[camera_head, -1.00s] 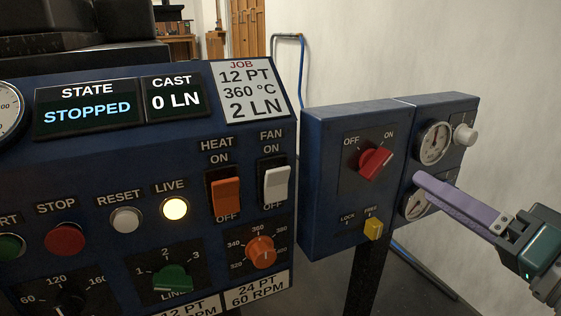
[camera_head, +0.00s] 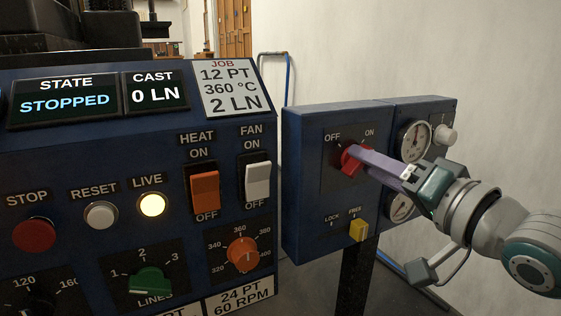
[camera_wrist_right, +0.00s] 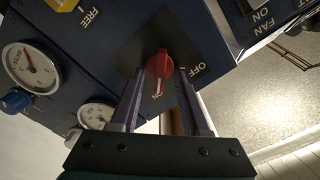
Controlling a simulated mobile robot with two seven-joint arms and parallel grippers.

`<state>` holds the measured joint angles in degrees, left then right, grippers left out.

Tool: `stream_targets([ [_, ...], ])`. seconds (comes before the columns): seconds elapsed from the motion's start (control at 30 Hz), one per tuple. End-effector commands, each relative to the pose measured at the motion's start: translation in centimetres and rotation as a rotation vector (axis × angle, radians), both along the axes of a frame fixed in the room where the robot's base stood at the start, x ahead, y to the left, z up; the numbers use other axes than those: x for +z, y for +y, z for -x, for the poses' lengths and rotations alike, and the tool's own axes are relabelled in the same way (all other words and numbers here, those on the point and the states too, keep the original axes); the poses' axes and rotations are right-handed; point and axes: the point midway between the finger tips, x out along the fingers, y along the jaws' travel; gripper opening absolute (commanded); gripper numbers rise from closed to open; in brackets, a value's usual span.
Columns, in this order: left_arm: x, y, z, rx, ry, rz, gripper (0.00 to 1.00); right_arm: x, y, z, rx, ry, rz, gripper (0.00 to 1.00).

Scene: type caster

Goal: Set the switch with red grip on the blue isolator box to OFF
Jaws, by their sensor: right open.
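The blue isolator box (camera_head: 305,190) stands right of the machine panel. Its red grip switch (camera_head: 350,160) is partly hidden by my gripper's purple finger in the head view. In the wrist view the red grip (camera_wrist_right: 160,62) shows between the fingertips, its lower end toward the ON label; OFF lies to the right. My right gripper (camera_head: 364,156) is at the switch with open jaws. In the wrist view its two fingers (camera_wrist_right: 160,76) stand apart on either side of the grip, with gaps visible. My left gripper is out of view.
A yellow lever (camera_head: 358,230) sits under the FREE label below the switch. Round gauges (camera_head: 413,141) and a pale knob (camera_head: 443,135) are on the adjoining box at right. The blue machine panel with the orange HEAT switch (camera_head: 205,190) stands close on the left.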

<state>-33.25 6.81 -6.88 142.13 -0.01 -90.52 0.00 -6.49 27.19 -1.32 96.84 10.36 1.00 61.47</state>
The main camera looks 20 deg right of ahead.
Motion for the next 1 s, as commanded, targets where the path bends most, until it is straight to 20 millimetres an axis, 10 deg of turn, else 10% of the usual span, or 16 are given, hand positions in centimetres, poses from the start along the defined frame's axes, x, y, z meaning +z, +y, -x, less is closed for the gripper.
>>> stream_targets([
  [0.43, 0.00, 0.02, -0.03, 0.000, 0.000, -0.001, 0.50, 0.00, 0.00, 0.03, 0.000, 0.000, 0.000, 0.00],
  [1.0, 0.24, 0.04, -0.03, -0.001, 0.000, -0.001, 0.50, 0.11, 0.00, 0.03, -0.001, -0.002, 0.017, 0.00],
])
